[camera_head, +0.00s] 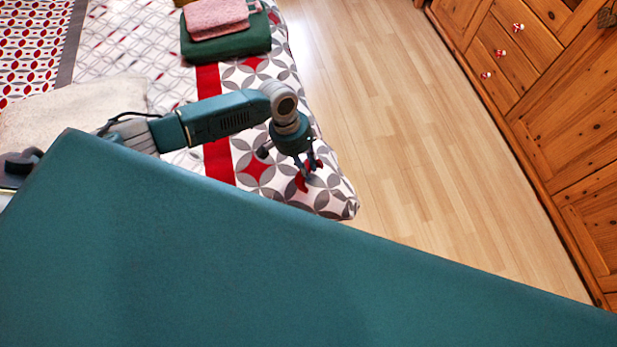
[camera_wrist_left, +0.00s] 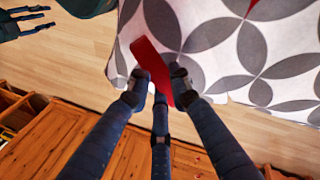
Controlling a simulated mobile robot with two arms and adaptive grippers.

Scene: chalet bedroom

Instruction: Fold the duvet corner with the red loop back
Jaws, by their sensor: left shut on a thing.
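The duvet (camera_head: 330,187) has a grey, white and red pattern and lies on the bed. It also shows in the left wrist view (camera_wrist_left: 210,60). My left gripper (camera_head: 307,177) points down at the duvet's near right corner. In the left wrist view, my left gripper (camera_wrist_left: 160,84) is shut on the red loop (camera_wrist_left: 150,60), a flat red strip whose free end sticks out past the fingers. In the head view the red loop (camera_head: 300,182) is partly hidden by the fingers. My right gripper (camera_wrist_left: 42,18) shows at the top left of the left wrist view, fingers apart and empty.
A green folded cloth (camera_head: 228,42) with pink folded cloths (camera_head: 216,18) lies further back on the bed. A pale pillow (camera_head: 70,110) is at the left. The wooden floor (camera_head: 410,150) is clear between the bed and the wooden cabinet (camera_head: 560,120).

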